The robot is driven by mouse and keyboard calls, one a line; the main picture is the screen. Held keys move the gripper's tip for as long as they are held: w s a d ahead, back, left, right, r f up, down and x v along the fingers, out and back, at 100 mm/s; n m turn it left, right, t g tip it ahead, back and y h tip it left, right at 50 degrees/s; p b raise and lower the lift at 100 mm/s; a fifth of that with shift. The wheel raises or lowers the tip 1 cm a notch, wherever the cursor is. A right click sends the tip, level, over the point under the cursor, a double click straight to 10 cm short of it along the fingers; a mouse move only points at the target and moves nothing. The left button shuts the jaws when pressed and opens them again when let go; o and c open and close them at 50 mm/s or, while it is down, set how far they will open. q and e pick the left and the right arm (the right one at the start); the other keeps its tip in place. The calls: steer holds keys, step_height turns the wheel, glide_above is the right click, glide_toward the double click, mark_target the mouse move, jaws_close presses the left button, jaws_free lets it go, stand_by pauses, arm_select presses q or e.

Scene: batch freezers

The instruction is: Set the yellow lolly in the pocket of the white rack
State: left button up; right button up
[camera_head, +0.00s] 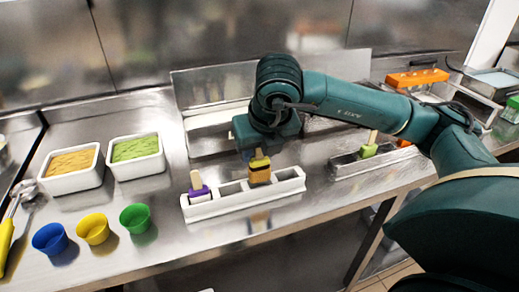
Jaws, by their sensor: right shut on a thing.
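The white rack (243,203) is a long low block with a row of pockets, lying near the front edge of the steel counter. My right gripper (258,152) points down over it and is shut on the yellow lolly (260,174), which has a yellow collar and an orange-brown body. The lolly is roughly upright at a pocket right of the rack's middle. I cannot tell whether its lower end is inside the pocket or just above it. A purple-collared lolly (198,190) stands in the leftmost pocket. My left gripper is not in view.
Blue (50,239), yellow (94,229) and green (135,218) cups stand at the left front. Tubs of orange (71,183) and green (137,171) stuff stand behind them. A second rack (345,166) holds a green-collared lolly (369,146) at the right, beneath my right arm.

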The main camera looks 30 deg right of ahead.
mark_target(261, 161)
steer(key=shift+f, duration=0.2)
steer(key=shift+f+b, duration=1.1)
steer(key=shift+b, duration=0.3)
steer(key=shift+f, duration=0.15)
stand_by(0.4)
steer(key=shift+f+b, duration=0.6)
steer(key=shift+b, duration=0.7)
stand_by(0.6)
stand_by(0.4)
steer(key=o, duration=1)
